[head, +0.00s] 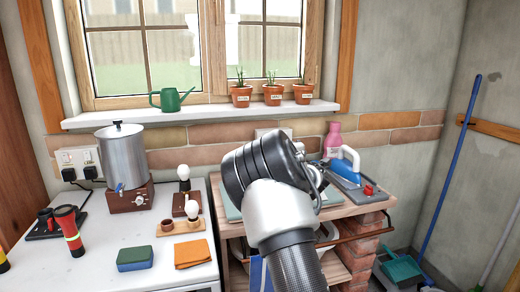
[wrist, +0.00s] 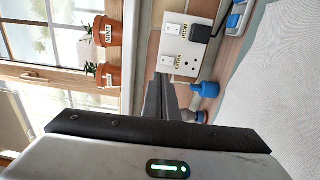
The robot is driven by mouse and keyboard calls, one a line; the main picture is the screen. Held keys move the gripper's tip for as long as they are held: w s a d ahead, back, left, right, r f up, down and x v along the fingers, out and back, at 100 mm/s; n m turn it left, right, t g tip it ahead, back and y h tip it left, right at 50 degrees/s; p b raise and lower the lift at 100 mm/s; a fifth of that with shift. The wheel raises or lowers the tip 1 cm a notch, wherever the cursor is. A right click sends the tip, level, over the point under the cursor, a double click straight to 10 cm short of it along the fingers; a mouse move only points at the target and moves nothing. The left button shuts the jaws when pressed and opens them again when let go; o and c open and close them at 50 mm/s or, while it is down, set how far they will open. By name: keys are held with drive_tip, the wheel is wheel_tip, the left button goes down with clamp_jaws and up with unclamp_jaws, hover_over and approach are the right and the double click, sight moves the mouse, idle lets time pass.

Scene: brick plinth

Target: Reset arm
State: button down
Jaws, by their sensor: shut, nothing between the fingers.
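My arm rises from the bottom of the head view, its white and black wrist (head: 268,178) in front of the brick plinth's top. My gripper's fingers are hidden behind the wrist there. In the wrist view, which is turned on its side, my gripper (wrist: 163,88) shows dark fingers close together. They are shut with nothing between them. They point towards the wall near a double socket (wrist: 186,46) with a black plug. A blue bottle-like thing (wrist: 204,89) shows just beyond the fingers; whether they touch it, I cannot tell.
A white worktop (head: 165,258) at left holds a metal urn (head: 123,160), torch (head: 69,229), bulbs, sponge (head: 135,257) and orange cloth (head: 192,253). An iron (head: 347,172) and pink bottle (head: 333,138) stand right of my wrist. Pots (head: 272,95) line the windowsill. A blue pole (head: 450,165) leans at right.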

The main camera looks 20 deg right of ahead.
drive_tip(key=s+d+r+m+g+h, duration=0.2)
drive_tip(key=s+m, duration=0.4)
drive_tip(key=s+d+r+m+g+h, duration=0.1)
drive_tip(key=s+r+m+g+h, duration=0.15)
drive_tip(key=s+m, duration=0.35)
drive_tip(key=s+a+f+m+g+y, duration=0.25)
drive_tip(key=s+a, duration=0.45)
drive_tip(key=s, duration=0.6)
drive_tip(key=s+a+f+m+g+y, duration=0.1)
drive_tip(key=s+a+f+m+g, duration=0.15)
drive_tip(key=s+a, duration=0.8)
drive_tip(key=s+a+f+m+g+y, duration=0.1)
drive_tip(key=s+a+f+g, duration=0.15)
drive_tip(key=s, duration=1.35)
wheel_tip(320, 180, up, 24)
drive_tip(key=p, duration=2.4)
drive_tip(key=shift+s+a+r+g, duration=0.25)
drive_tip(key=shift+g, duration=0.05)
